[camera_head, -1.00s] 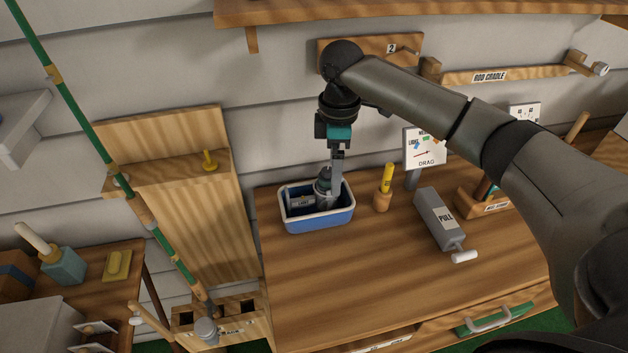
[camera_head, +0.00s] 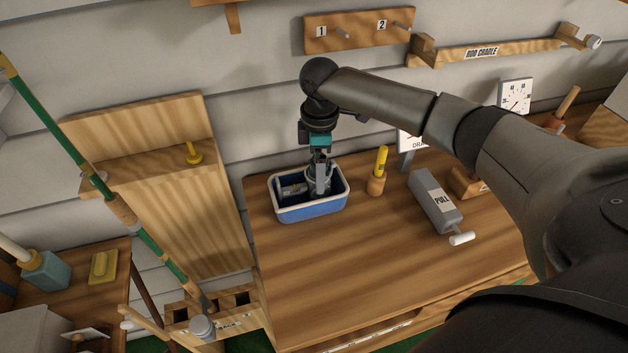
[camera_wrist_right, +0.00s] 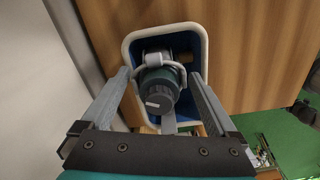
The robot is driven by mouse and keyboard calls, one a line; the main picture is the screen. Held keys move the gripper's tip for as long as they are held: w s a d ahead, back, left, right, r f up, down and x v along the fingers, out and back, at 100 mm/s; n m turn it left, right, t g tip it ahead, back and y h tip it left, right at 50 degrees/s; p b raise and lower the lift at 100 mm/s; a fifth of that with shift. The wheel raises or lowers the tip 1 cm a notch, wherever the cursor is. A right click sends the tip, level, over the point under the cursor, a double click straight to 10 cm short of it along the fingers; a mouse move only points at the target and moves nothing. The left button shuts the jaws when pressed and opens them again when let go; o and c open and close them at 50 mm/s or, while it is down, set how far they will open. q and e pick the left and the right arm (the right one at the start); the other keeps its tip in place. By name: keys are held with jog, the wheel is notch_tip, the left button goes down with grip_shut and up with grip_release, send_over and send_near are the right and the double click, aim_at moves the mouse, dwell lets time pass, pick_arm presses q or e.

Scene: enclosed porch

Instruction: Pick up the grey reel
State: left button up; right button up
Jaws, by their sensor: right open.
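The grey reel (camera_wrist_right: 160,82) sits inside a blue bin with a pale rim (camera_wrist_right: 129,48), seen from above in the right wrist view. It has a dark round body and a light grey curved arm. In the head view the bin (camera_head: 312,211) stands on the wooden bench, and the reel is mostly hidden by my right gripper (camera_head: 320,182). In the right wrist view my right gripper (camera_wrist_right: 159,78) is open, with one finger on either side of the reel. I cannot tell whether the fingers touch it. My left gripper is not in view.
A yellow-handled tool (camera_head: 377,170) stands right of the bin. A grey box marked PULL (camera_head: 435,200) lies further right. A green rod (camera_head: 70,140) leans at the left beside a wooden board (camera_head: 190,190). The bench front is clear.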

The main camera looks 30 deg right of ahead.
grip_shut()
dwell(0.8)
